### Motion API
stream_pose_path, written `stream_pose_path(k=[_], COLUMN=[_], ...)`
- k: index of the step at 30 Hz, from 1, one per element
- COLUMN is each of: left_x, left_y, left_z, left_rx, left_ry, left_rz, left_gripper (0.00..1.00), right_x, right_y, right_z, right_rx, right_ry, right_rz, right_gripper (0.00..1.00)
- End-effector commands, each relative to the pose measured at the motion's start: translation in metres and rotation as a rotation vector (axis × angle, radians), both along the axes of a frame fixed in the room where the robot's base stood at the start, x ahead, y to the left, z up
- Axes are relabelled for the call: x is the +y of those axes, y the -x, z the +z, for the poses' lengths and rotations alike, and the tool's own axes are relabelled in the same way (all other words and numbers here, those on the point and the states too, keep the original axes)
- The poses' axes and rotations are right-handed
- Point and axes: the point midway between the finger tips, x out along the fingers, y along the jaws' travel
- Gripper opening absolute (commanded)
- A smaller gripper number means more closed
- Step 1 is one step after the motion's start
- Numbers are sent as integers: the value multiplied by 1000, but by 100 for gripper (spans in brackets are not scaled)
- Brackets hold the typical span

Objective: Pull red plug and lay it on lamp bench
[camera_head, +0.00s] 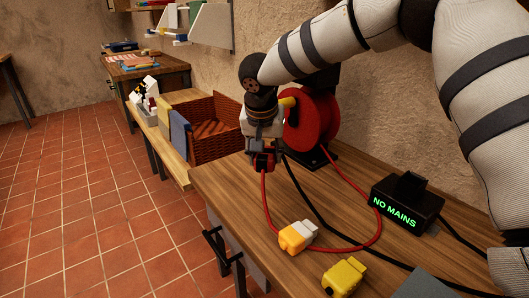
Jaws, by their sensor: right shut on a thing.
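My right gripper (263,154) comes in from the upper right and is shut on the red plug (262,164), above the near wooden bench (330,205) by its left edge. The gripper hides much of the plug. A red cable (264,195) hangs from the plug, curves over the bench top and runs back to the red reel (318,122). Nothing in view is labelled as the lamp bench. My left gripper is not in view.
An orange-and-white connector (294,237), a yellow connector (344,276) and a black box reading "NO MAINS" (405,203) are on the near bench. A black cable (312,205) crosses it. A lower bench (171,157) beyond holds a brown basket (210,130). The tiled floor is clear.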

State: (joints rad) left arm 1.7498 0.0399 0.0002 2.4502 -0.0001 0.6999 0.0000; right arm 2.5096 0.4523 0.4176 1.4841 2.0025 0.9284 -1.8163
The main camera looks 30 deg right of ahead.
Motion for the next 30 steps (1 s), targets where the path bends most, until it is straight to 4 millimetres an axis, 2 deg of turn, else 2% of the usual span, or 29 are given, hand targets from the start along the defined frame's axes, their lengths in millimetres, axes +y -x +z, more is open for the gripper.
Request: stream_pose_path(k=[9,15,30], left_x=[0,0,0], left_y=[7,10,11], left_z=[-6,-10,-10], left_rx=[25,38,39], left_ry=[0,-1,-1], left_rz=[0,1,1], left_gripper=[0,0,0], right_x=[0,0,0], right_y=[1,0,0], right_z=[-47,-69,-74], right_rx=[7,4,-1], right_ry=[0,1,1], right_rz=[0,1,0], right_gripper=[6,6,6])
